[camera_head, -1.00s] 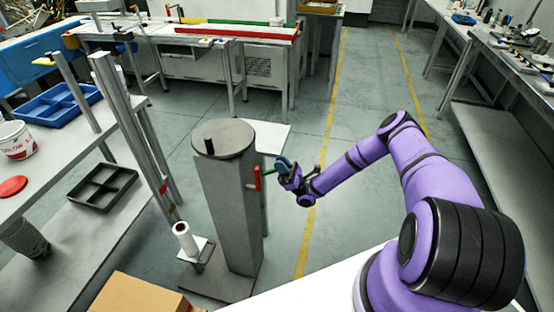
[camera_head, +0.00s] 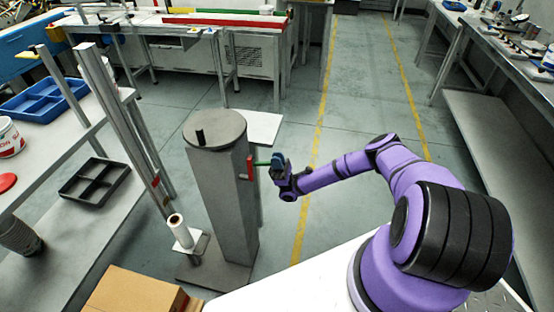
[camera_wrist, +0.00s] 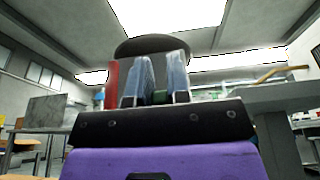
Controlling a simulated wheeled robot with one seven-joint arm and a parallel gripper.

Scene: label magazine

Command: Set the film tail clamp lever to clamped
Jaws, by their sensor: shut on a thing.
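The grey square magazine column (camera_head: 229,205) stands upright left of my arm, with a round grey top. A red upright part (camera_head: 250,168) is on its right side. A short green lever handle (camera_head: 262,164) sticks out beside it, toward my gripper. My gripper (camera_head: 276,165) is at the column's right side, shut on the green handle. In the wrist view, the two bluish fingers (camera_wrist: 160,80) stand either side of the green handle (camera_wrist: 160,97), and the red part (camera_wrist: 111,84) is just left of them. The fingers hide much of the handle.
A white film roll (camera_head: 180,231) sits on a small stand left of the column's foot. A cardboard box (camera_head: 135,293) lies at the front. A grey shelf table (camera_head: 120,110) with trays is at left. The floor right of the column is open.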

